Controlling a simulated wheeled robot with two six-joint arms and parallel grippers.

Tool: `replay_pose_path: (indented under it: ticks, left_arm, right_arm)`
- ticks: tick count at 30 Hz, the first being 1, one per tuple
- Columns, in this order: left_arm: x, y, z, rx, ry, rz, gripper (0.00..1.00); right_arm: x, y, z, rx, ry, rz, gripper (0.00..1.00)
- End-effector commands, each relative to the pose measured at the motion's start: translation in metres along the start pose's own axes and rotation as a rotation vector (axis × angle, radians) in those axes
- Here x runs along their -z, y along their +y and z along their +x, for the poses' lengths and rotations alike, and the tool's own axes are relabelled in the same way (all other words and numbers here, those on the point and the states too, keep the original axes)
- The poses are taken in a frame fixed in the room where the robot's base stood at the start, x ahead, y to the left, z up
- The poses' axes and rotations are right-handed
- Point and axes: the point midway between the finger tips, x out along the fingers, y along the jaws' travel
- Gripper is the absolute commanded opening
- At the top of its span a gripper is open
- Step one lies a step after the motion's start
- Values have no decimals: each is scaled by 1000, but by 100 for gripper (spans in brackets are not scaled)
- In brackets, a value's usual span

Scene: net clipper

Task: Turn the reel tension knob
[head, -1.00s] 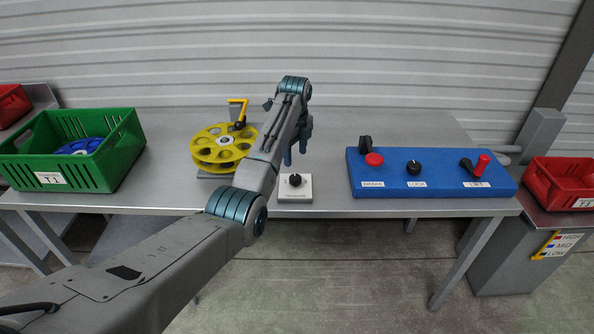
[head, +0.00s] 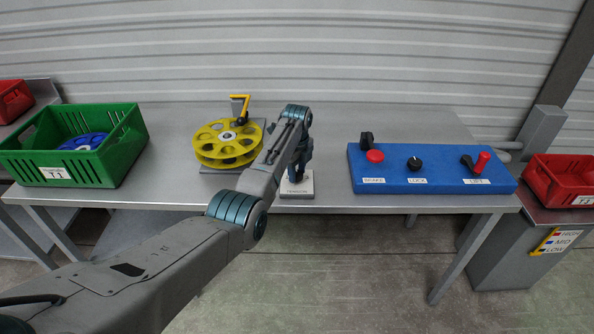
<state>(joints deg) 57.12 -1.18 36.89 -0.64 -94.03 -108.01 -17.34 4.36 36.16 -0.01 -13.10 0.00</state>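The tension knob's white base plate (head: 297,190), labelled TENSION, sits near the front edge of the metal table, right of the yellow reel (head: 228,143). My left gripper (head: 296,174) points down right over this plate. The knob itself is hidden behind the gripper and wrist, so I cannot tell whether the fingers touch it or how far apart they are. My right gripper is not in view.
A blue panel (head: 440,185) with brake, lock and lift controls stands on the right of the table (head: 340,130). A green crate (head: 118,160) holding a blue reel is at left. A red crate (head: 541,188) is at far right. The table behind the knob is clear.

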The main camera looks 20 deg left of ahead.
Motion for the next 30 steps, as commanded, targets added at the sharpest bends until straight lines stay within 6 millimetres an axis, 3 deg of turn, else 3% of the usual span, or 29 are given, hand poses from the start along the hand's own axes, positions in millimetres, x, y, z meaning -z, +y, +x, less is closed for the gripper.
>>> replay_pose_path:
  ticks: [1, 3, 17, 30]
  left_arm:
    - [0, 0, 0, 0, 0, 0, 26]
    - [0, 0, 0, 0, 0, 0, 13]
    - [0, 0, -3, 0, 0, -99, 13]
    - [0, -1, -4, 1, 0, -479, 13]
  right_arm:
    - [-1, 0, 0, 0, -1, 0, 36]
    - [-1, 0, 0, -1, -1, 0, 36]
    - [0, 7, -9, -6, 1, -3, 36]
    - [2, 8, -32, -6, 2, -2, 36]
